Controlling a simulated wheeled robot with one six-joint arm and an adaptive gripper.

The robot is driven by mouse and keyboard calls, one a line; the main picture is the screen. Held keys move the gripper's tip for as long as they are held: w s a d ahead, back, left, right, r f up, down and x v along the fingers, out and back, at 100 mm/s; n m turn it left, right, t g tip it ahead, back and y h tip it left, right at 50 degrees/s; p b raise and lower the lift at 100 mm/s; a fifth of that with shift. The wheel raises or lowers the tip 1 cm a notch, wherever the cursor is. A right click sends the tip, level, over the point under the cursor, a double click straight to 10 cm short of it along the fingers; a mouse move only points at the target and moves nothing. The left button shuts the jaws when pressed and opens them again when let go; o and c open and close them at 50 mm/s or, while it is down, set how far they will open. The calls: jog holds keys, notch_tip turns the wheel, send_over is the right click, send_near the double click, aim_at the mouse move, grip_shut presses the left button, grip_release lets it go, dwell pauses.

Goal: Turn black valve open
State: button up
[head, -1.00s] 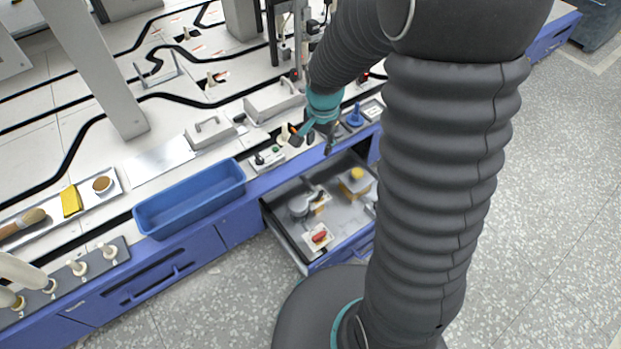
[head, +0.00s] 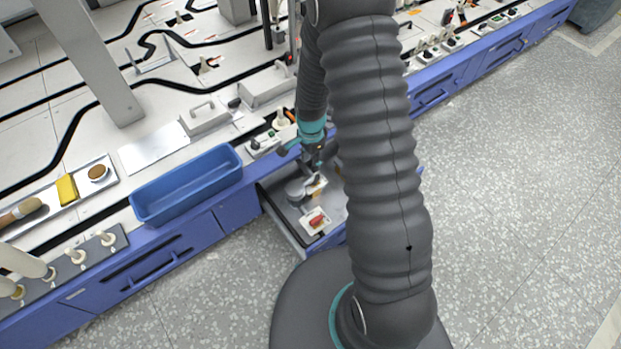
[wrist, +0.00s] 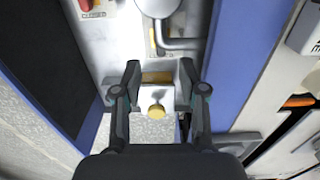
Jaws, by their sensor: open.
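My gripper (head: 316,157) is over the open drawer (head: 283,219); its open fingers (wrist: 160,82) show in the wrist view with nothing gripped. Between and below them are a tan block and a light box with a round yellow knob (wrist: 157,111). Ahead of the fingertips is a grey round vessel (head: 296,190) with a bent pipe, also in the wrist view (wrist: 158,7). A small dark handle (head: 314,180) beside the vessel may be the black valve, but I cannot tell. No black valve is clear in the wrist view.
A red switch (head: 317,221) on a white plate lies at the drawer's front; it shows in the wrist view (wrist: 86,5). A blue bin (head: 187,184) stands left on the bench. Blue drawer walls flank the gripper. The speckled floor is clear.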

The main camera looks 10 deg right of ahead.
aim_at(311, 181)
notch_tip(311, 181, down, 10)
dwell(0.4)
